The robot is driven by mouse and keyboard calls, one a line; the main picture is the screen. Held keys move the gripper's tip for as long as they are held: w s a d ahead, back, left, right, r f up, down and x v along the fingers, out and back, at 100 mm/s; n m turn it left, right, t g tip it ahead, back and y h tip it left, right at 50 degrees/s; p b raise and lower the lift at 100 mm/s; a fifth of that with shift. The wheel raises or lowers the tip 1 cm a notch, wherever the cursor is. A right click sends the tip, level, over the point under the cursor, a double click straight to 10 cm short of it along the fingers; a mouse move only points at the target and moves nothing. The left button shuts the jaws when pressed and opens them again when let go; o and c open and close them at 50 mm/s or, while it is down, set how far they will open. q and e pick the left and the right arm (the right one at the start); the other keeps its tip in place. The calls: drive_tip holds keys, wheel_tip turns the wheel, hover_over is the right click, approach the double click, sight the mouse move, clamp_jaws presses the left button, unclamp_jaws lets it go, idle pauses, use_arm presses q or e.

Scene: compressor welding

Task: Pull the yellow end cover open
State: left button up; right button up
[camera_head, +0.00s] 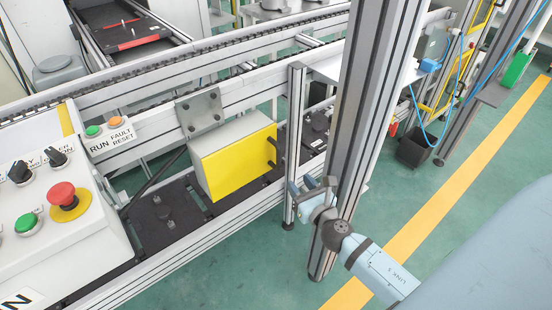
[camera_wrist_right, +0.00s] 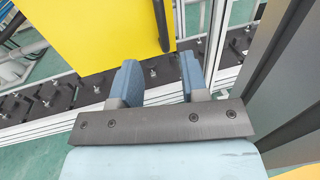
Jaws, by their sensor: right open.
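The yellow end cover (camera_head: 236,162) is a flat upright panel on a white box beside the conveyor rail, and it looks shut. A dark handle (camera_head: 272,152) is on its right edge. In the right wrist view the yellow end cover (camera_wrist_right: 95,32) fills the upper left, with the dark handle (camera_wrist_right: 161,25) beyond my fingers. My right gripper (camera_head: 304,192) is to the right of the cover and apart from it. In the right wrist view its two blue fingers (camera_wrist_right: 155,80) are spread with nothing between them. My left gripper is not in view.
A tall aluminium post (camera_head: 370,110) stands close to my right arm, and a thinner post (camera_head: 295,145) stands between the gripper and the cover. A control panel (camera_head: 75,172) with buttons and a red stop knob is at left. Green floor (camera_head: 480,195) is open at right.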

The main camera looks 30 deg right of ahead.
sight(280, 157)
drive_tip(key=w, duration=0.4)
drive_tip(key=w+d, duration=0.1)
drive_tip(key=w, duration=0.7)
drive_tip(key=shift+w+d, duration=0.3)
drive_tip(key=shift+w, duration=0.05)
clamp_jaws()
